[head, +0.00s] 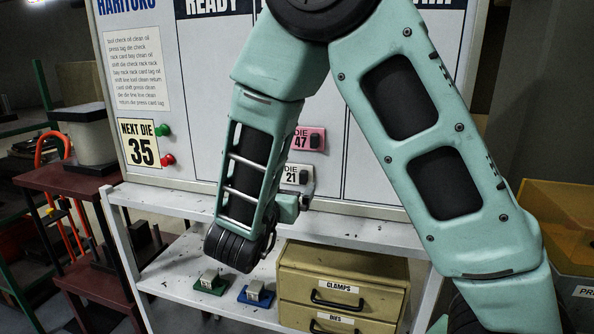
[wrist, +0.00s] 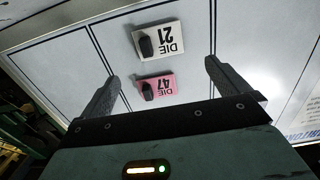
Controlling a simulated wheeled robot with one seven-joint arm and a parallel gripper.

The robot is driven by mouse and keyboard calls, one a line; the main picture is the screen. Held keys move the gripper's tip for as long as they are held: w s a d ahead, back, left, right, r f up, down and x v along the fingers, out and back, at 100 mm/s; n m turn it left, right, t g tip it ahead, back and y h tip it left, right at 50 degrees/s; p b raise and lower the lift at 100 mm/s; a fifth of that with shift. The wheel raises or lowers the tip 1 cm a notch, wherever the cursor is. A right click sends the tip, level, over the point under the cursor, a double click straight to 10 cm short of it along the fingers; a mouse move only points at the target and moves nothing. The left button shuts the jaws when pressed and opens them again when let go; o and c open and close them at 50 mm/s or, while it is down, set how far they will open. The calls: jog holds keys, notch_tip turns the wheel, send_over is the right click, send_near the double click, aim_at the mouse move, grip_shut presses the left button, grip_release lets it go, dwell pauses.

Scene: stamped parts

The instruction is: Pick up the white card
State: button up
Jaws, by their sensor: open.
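The white card (head: 291,177), marked DIE 21, is on the upright whiteboard, just below a pink card (head: 310,138) marked DIE 47. In the wrist view the white card (wrist: 172,35) appears upside down, above the pink card (wrist: 163,84), with a dark knob at its left end. My gripper (head: 304,194) is in front of the board beside the white card, partly hidden by my arm. In the wrist view its fingers (wrist: 161,75) are wide apart and empty, with both cards showing in the span between them; neither finger visibly touches a card.
A white shelf (head: 175,202) runs below the whiteboard (head: 215,100). Under it stand a yellow drawer unit (head: 345,275) and small green (head: 210,284) and blue (head: 256,295) blocks. A NEXT DIE 35 sign (head: 140,145) with green and red magnets is at left.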

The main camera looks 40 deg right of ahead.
aim_at(296, 173)
jog(key=p+x, duration=0.1)
jog(key=x, duration=0.2)
jog(key=p+x, duration=0.1)
jog(key=x, duration=0.2)
jog(key=p+x, duration=0.1)
jog(key=x, duration=0.1)
jog(key=shift+w+d+f, duration=0.2)
jog(key=shift+d+f, duration=0.15)
jog(key=shift+c, duration=0.3)
jog(key=c, duration=1)
